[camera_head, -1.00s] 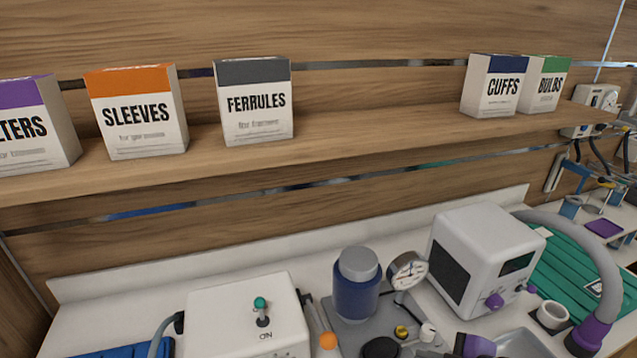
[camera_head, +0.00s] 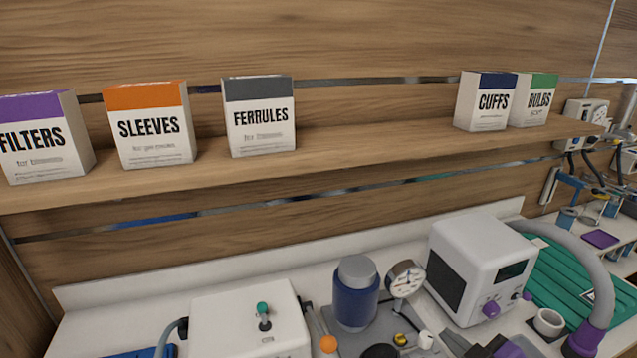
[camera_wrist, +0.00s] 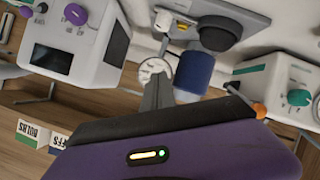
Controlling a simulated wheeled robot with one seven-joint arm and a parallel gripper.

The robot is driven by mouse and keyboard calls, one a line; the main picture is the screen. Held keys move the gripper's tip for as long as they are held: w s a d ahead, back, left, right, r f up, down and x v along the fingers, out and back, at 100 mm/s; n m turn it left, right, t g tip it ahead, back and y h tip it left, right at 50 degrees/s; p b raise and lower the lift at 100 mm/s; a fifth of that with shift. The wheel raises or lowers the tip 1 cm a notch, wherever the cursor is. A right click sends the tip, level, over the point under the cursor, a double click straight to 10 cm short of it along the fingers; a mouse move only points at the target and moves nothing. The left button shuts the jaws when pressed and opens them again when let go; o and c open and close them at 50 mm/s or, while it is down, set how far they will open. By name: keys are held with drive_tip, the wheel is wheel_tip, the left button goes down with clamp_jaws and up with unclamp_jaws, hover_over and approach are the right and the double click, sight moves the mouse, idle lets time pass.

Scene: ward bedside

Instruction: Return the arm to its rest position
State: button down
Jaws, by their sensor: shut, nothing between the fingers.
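My gripper (camera_wrist: 157,92) shows in the wrist view, with its narrow grey fingers together and nothing between them. Its purple and black housing fills the bottom of that view. The fingertips appear in front of the bench, close in the picture to a round dial gauge (camera_wrist: 155,70) and a blue cylinder (camera_wrist: 193,73); I cannot tell how far apart they are. The wrist view is turned upside down. In the head view I cannot make out my gripper for certain.
A wooden shelf (camera_head: 350,152) holds the FILTERS (camera_head: 40,140), SLEEVES (camera_head: 150,128), FERRULES (camera_head: 260,118), CUFFS (camera_head: 487,103) and BULBS (camera_head: 538,100) boxes. Below stand a white switch box (camera_head: 245,325), a blue cylinder (camera_head: 356,295), a gauge (camera_head: 405,279) and a white monitor (camera_head: 485,265). A gap separates FERRULES from CUFFS.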

drive_tip(key=s+a+f+m+b, duration=0.1)
drive_tip(key=s+f+m+b, duration=0.1)
drive_tip(key=s, duration=1)
drive_tip(key=s+a+f+m+t+h+b, duration=0.1)
drive_tip(key=s+a+f+m+b, duration=0.1)
drive_tip(key=s, duration=1.1)
drive_tip(key=s+a+f+m+t+h+b, duration=0.1)
drive_tip(key=s+m, duration=0.3)
drive_tip(key=s, duration=0.9)
drive_tip(key=shift+a+f+b, duration=0.4)
drive_tip(key=shift+f+b, duration=0.05)
drive_tip(key=shift+f, duration=0.1)
